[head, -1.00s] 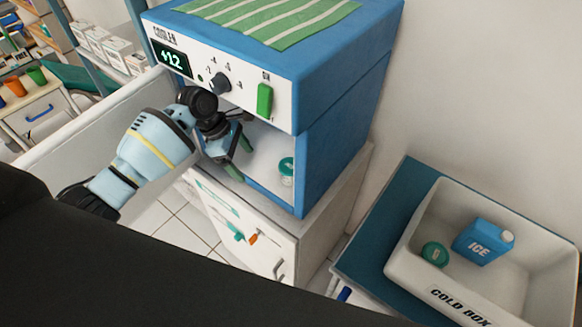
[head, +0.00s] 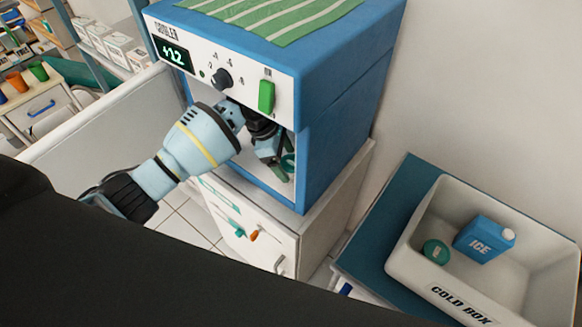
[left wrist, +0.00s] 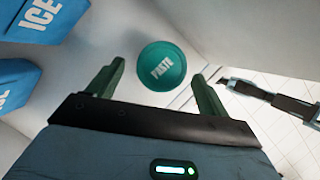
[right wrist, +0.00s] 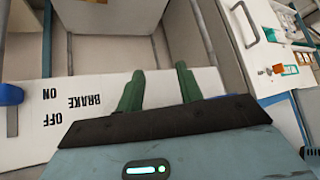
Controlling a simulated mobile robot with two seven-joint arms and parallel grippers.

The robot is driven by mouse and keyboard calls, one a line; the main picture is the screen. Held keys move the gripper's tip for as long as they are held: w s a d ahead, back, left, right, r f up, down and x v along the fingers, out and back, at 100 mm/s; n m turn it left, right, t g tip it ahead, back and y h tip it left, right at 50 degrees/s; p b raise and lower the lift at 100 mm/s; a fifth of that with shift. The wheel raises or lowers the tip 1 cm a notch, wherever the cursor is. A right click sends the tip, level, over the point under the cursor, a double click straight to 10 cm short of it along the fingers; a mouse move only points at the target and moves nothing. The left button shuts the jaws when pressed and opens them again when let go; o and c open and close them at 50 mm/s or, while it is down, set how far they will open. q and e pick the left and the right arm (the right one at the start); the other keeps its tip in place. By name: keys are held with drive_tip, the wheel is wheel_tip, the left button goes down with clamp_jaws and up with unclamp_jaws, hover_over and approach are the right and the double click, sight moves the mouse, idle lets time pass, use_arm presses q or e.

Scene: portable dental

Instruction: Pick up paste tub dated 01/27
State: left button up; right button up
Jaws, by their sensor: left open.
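A paste tub (left wrist: 162,66) with a round teal lid marked PASTE stands inside the cooler. In the left wrist view it lies between and just beyond my left gripper's (left wrist: 155,82) two open green fingers, not touching them as far as I can tell. In the head view my left gripper (head: 277,172) reaches into the blue cooler (head: 340,130) and partly hides the tub (head: 289,161). No date on the tub is readable. Another teal-lidded tub (head: 436,251) sits in the white cold box (head: 415,235). My right gripper (right wrist: 157,88) is open and empty in the right wrist view.
Blue ICE packs (left wrist: 50,15) stand to the left of the tub inside the cooler. The cooler's open door (head: 100,115) stands to the left of my arm. A blue ICE pack (head: 483,240) lies in the cold box. A striped green cloth (head: 275,15) covers the cooler top.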

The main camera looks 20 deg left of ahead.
sight(289, 162)
use_arm(q)
drive_tip(key=x, duration=0.3)
drive_tip(key=shift+d+b, duration=0.35)
drive_tip(key=shift+d, duration=0.05)
drive_tip(key=shift+c, duration=0.3)
drive_tip(key=c, duration=1)
